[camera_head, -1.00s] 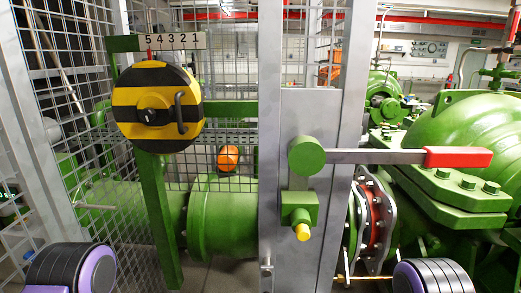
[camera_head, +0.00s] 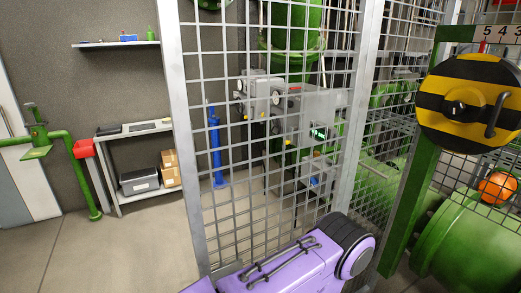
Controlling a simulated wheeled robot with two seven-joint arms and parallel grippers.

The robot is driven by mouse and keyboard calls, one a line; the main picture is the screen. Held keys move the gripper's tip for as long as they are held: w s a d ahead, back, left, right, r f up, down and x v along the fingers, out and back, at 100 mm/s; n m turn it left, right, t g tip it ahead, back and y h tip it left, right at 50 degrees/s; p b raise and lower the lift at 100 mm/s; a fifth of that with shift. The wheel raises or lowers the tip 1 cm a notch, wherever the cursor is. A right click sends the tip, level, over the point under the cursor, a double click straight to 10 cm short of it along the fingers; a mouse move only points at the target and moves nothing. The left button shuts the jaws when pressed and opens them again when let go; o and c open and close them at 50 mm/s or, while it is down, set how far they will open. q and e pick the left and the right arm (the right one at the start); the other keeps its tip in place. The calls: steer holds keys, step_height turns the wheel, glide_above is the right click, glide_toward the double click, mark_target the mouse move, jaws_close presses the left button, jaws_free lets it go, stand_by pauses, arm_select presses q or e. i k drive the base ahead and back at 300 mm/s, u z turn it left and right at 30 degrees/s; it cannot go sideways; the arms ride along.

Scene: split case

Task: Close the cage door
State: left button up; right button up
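A grey-framed wire mesh panel (camera_head: 200,150) stands upright in the middle of the camera_head view. It runs from a left post to a grey post (camera_head: 359,120) beside the striped wheel. It appears to be the cage door, but I cannot tell for certain, nor how far it stands open. No latch or handle shows on it. My purple left arm (camera_head: 285,272) is low in front of the panel's lower part; I cannot tell whether it touches. Neither of my grippers is in view.
Blue pipe (camera_head: 215,145) and grey boxes (camera_head: 322,115) stand behind the mesh. A shelf unit (camera_head: 113,160) is at left. The floor (camera_head: 120,255) at lower left is clear.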

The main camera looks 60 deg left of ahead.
mark_target(167, 13)
steer(key=k, duration=0.2)
steer(key=u, duration=4.1)
steer(key=i, duration=3.1)
steer(key=z, duration=4.65)
steer(key=i, duration=1.7)
